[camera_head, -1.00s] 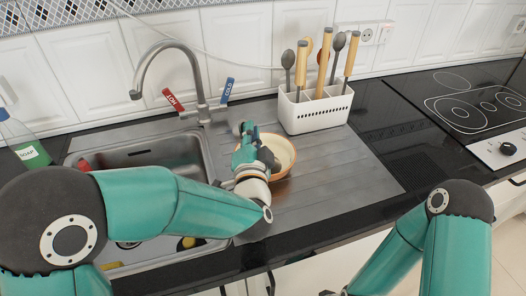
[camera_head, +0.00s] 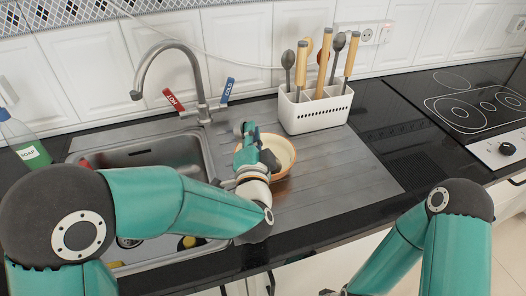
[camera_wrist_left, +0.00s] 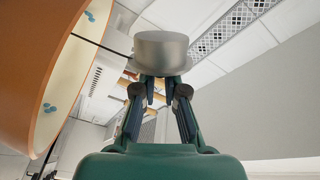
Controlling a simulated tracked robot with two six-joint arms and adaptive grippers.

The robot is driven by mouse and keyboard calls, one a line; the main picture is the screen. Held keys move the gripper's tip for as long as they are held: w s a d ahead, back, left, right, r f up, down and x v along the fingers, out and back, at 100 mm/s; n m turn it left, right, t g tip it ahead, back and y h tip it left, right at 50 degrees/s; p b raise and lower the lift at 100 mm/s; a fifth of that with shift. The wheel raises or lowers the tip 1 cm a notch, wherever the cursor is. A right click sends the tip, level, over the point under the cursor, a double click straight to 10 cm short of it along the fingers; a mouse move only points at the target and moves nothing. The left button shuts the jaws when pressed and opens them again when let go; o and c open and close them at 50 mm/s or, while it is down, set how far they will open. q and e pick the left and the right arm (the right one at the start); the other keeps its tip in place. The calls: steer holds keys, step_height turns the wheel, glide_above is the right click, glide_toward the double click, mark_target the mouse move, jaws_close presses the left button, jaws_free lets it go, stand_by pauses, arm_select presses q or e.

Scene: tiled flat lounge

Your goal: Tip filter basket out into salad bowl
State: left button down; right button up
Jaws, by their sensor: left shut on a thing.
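The filter basket (camera_wrist_left: 161,52) is a small round grey metal cup. In the left wrist view it sits between the fingertips of my left gripper (camera_wrist_left: 160,85), which is shut on it. The salad bowl (camera_head: 287,152) is orange outside and cream inside, and stands on the drainboard right of the sink. My left gripper (camera_head: 249,138) is over the bowl's left side and hides part of it. The bowl (camera_wrist_left: 20,75) fills the left of the wrist view, with a few small blue pieces (camera_wrist_left: 48,108) on its inner wall.
A white utensil holder (camera_head: 315,113) with several utensils stands behind and right of the bowl. The tap (camera_head: 196,75) rises behind the sink (camera_head: 150,155). A soap bottle (camera_head: 25,145) is at far left, a cooktop (camera_head: 470,100) at far right. The drainboard right of the bowl is clear.

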arm_select(q)
steer(key=shift+s+d+m+p, duration=0.15)
steer(key=shift+m+p, duration=0.1)
steer(key=shift+m, duration=0.3)
steer(key=shift+w+d+m+p, duration=0.1)
steer(key=shift+m+p, duration=0.15)
steer(key=shift+m, duration=0.3)
stand_by(1.1)
steer(key=shift+s+d+f+m+t+h, duration=0.1)
steer(key=shift+d+m+t+h, duration=0.05)
steer(key=shift+d+m, duration=0.35)
steer(key=shift+s+d+m+t+h, duration=0.1)
steer(key=shift+d+m+t+h, duration=0.05)
steer(key=shift+d+m, duration=0.35)
stand_by(0.7)
steer(key=shift+m, duration=0.3)
stand_by(0.4)
